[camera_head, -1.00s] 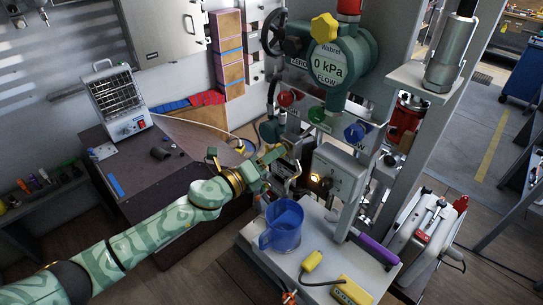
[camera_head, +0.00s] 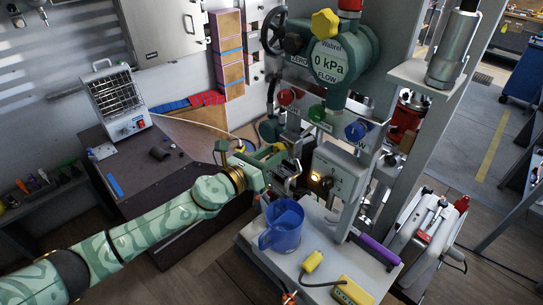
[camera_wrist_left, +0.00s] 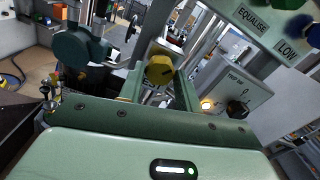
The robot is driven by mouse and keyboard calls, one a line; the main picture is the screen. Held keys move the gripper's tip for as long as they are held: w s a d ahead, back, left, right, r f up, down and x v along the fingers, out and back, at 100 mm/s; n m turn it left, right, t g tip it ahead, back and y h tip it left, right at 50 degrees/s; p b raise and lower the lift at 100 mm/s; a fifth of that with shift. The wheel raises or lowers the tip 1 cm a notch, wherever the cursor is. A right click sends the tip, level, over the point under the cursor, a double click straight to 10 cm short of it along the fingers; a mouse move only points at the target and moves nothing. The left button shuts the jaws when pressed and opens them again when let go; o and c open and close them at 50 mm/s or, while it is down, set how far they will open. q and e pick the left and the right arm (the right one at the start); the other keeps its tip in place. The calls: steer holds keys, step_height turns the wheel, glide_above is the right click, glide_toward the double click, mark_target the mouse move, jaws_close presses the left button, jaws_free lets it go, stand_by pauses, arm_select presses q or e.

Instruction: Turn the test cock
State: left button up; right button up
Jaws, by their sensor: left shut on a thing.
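My left gripper (camera_head: 282,164) reaches in from the left to the pipework below the green gauge body (camera_head: 328,60). In the left wrist view a round yellow knob (camera_wrist_left: 160,70) sits between my left gripper's green fingers (camera_wrist_left: 160,82), which are shut on it. I take this knob for the test cock; no label on it can be read. In the head view the fingers and pipework mostly hide it. The gauge display reads 0 kPa. My right gripper is not in view.
Red (camera_head: 287,98), green (camera_head: 317,114) and blue (camera_head: 355,131) knobs sit just above my gripper. A grey switch box (camera_head: 340,172) with a lit lamp stands to its right. A blue jug (camera_head: 284,226) stands below on the white bench (camera_head: 318,285).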

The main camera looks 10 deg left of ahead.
arm_select(q)
steer(key=m, duration=0.5)
steer(key=shift+r+p, duration=0.1)
steer(key=shift+p, duration=0.2)
steer(key=o, duration=0.4)
steer(key=m, duration=0.3)
steer(key=shift+m+p, duration=0.35)
steer(key=shift+m, duration=0.05)
steer(key=shift+c, duration=0.2)
steer(key=o, duration=0.4)
steer(key=shift+v, duration=3)
steer(key=b+v, duration=0.4)
steer(key=v, duration=1.2)
steer(key=shift+s+a+b, duration=0.1)
steer(key=shift+s+b, duration=0.1)
steer(key=shift+b, duration=0.2)
